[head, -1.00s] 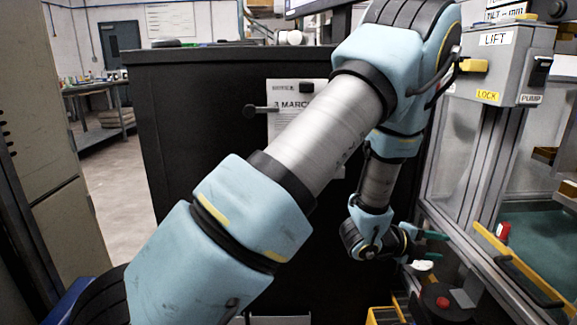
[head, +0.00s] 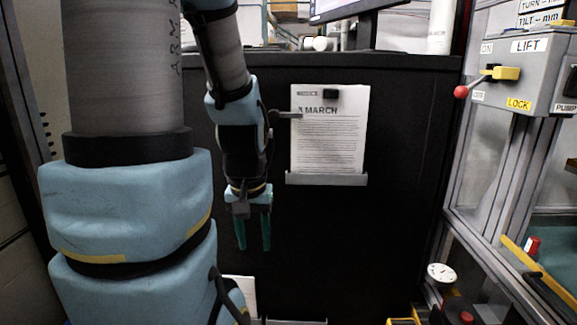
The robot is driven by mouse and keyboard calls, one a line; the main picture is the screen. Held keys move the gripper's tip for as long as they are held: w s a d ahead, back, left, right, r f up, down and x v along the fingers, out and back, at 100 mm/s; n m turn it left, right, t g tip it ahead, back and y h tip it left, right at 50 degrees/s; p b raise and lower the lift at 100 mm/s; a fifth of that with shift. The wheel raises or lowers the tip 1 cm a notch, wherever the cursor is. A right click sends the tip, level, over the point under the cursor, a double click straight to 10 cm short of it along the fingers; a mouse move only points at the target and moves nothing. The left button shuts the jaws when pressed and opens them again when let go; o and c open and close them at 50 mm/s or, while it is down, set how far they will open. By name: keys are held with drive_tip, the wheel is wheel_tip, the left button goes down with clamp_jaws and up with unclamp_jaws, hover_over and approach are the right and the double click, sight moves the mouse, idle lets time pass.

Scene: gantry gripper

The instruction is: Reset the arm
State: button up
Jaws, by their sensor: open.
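My gripper (head: 254,236) hangs at the end of my arm, left of the picture's middle, in front of a black cabinet panel. Its two green fingers point down and stand apart with nothing between them. My arm's large blue and grey links fill the left side of the view. The gripper is left of and below a printed sheet (head: 328,130) headed "MARCH", and it appears apart from the sheet.
The black panel (head: 390,230) fills the middle. At right stands a grey control box (head: 530,72) marked LIFT, LOCK and PUMP, with a red-knobbed lever (head: 462,91). Below are a glass-sided frame, a yellow bar (head: 535,266) and a round gauge (head: 441,273).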

wheel_tip(320, 180, up, 17)
drive_tip(key=p, duration=1.5)
drive_tip(key=shift+w+p, duration=0.25)
drive_tip(key=shift+p, duration=0.15)
drive_tip(key=shift+d, duration=0.1)
